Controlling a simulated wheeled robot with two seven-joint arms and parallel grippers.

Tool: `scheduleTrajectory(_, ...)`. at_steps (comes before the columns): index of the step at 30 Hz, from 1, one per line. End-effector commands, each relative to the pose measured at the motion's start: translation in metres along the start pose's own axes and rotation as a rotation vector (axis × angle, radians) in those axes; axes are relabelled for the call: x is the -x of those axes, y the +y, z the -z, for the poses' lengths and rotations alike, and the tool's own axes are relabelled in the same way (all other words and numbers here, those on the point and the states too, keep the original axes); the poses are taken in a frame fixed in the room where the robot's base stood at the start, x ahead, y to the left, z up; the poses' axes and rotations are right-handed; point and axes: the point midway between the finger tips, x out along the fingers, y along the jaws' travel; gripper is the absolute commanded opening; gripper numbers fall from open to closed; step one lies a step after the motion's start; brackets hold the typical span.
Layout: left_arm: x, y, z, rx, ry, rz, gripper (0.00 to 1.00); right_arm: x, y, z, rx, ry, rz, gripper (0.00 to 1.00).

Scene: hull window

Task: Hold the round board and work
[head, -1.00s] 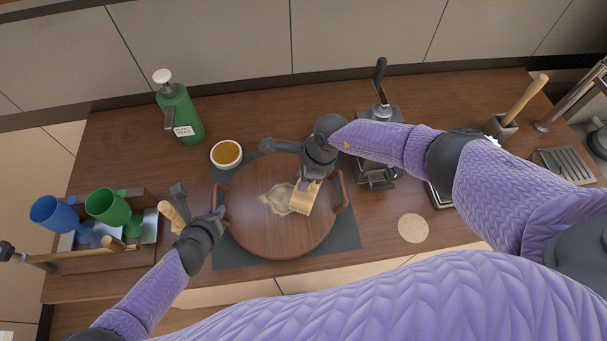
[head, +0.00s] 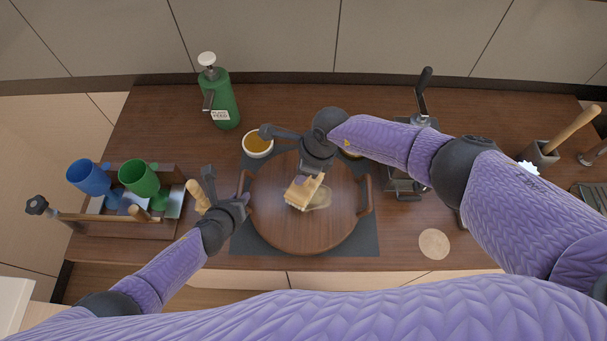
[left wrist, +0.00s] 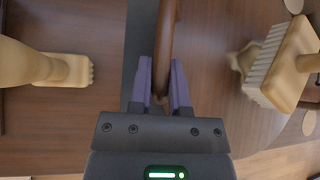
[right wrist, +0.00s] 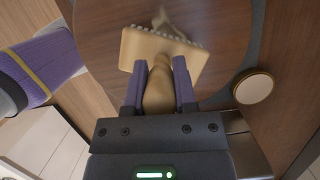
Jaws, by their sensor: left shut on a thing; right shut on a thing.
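The round wooden board (head: 318,235) lies on a dark mat (head: 366,238) and has a curved handle on its left and right sides. My left gripper (head: 240,200) is shut on the board's left handle; the left wrist view shows the handle (left wrist: 166,50) between the fingers. My right gripper (right wrist: 158,85) is shut on the handle of a light wooden brush (head: 304,192), held over the board's middle. The brush's bristles face a pale stain (head: 321,199) on the board; whether they touch it I cannot tell. The bristles also show in the left wrist view (left wrist: 262,65).
A bowl of amber liquid (head: 257,144) and a green pump bottle (head: 220,98) stand behind the board. A rack (head: 115,228) with blue (head: 90,177) and green cups (head: 140,178) is at left. A pale disc (head: 434,244) and a dark metal device (head: 405,185) are at right.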

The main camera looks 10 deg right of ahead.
Motion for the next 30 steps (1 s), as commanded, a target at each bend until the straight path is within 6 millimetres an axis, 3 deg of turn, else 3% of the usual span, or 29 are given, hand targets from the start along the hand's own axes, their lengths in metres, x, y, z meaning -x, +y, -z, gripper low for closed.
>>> scheduleTrajectory(10,0.0,0.0,0.001,0.0,0.002,0.0,0.0,0.002,0.0,-0.001,0.0,-0.001,0.001,0.0)
scheduleTrajectory(21,0.0,0.0,0.001,-0.001,0.002,-0.001,0.0,0.047,0.0,-0.014,0.0,-0.001,0.0,0.0)
scheduleTrajectory(30,0.0,0.0,0.001,-0.001,0.002,-0.001,0.0,0.043,0.001,-0.022,0.001,-0.002,-0.002,0.0)
